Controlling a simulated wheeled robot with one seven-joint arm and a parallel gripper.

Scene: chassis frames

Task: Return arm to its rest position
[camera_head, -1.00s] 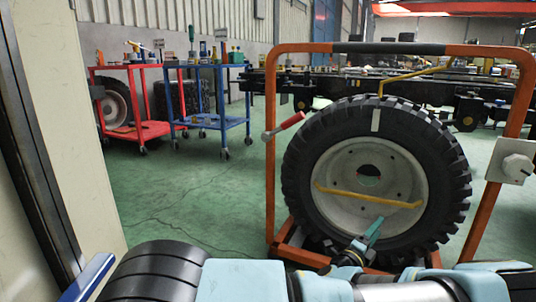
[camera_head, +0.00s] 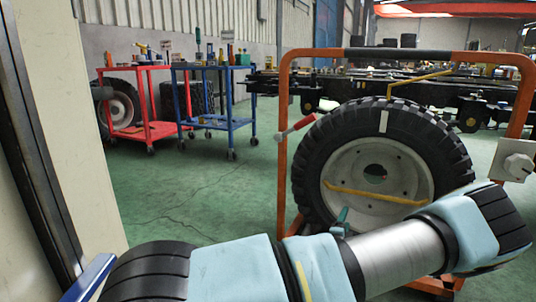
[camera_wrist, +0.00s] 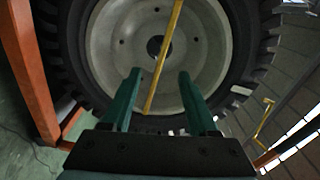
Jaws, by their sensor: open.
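My gripper (camera_wrist: 160,98) is open in the wrist view, its two green fingers apart with nothing between them. Behind the fingers is the grey rim of a large tyre (camera_wrist: 215,45) with a yellow bar (camera_wrist: 163,55) across it. In the head view my pale blue and silver arm (camera_head: 390,255) crosses the lower right of the picture, in front of the tyre's lower part. Only a green tip of my gripper (camera_head: 341,217) shows there; the arm hides the rest.
The tyre (camera_head: 445,150) stands in an orange frame (camera_head: 283,140) with a red-handled lever (camera_head: 296,127). A red cart (camera_head: 150,131) and a blue cart (camera_head: 215,123) stand at the left back. A pale panel (camera_head: 75,130) is close on the left. Green floor (camera_head: 210,195) between is clear.

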